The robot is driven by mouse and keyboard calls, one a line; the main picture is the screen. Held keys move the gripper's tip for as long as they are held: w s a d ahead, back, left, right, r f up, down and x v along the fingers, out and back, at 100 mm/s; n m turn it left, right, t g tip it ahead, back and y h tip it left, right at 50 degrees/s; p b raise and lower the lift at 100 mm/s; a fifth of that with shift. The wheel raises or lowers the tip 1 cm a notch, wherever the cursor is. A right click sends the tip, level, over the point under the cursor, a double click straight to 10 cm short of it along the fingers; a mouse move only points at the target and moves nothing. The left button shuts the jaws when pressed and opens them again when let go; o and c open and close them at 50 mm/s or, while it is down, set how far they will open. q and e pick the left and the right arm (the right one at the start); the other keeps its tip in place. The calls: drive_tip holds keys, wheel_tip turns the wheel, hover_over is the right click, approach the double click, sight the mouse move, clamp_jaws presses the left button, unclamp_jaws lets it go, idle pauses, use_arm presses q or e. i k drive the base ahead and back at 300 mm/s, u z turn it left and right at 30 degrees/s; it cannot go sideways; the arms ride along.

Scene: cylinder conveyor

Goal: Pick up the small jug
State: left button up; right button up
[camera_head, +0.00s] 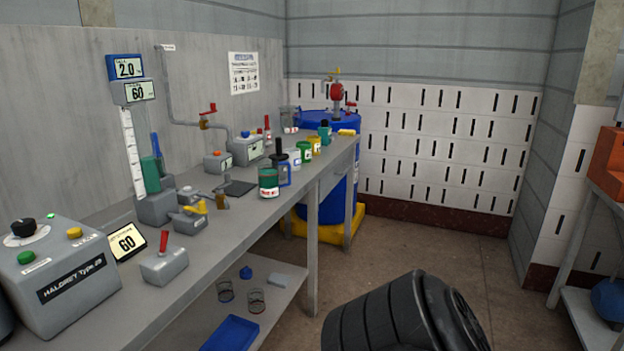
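On the long grey bench, a clear vessel with a blue handle (285,175) stands beside a green jar with a white and red label (268,183). A clear jug-like vessel (290,119) stands farther back on the bench, near the blue drum. Two small glass vessels, one on the left (225,291) and one on the right (257,301), stand on the shelf under the bench. I cannot tell for sure which of these is the small jug. Neither of my grippers is in view.
A grey control box (65,270), a tall gauge stand (155,208) and several coloured jars crowd the bench. A blue drum (328,190) stands at its far end on a yellow base. A blue tray (231,334) lies below.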

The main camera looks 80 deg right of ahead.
sight(268, 170)
drive_tip(key=z, duration=2.25)
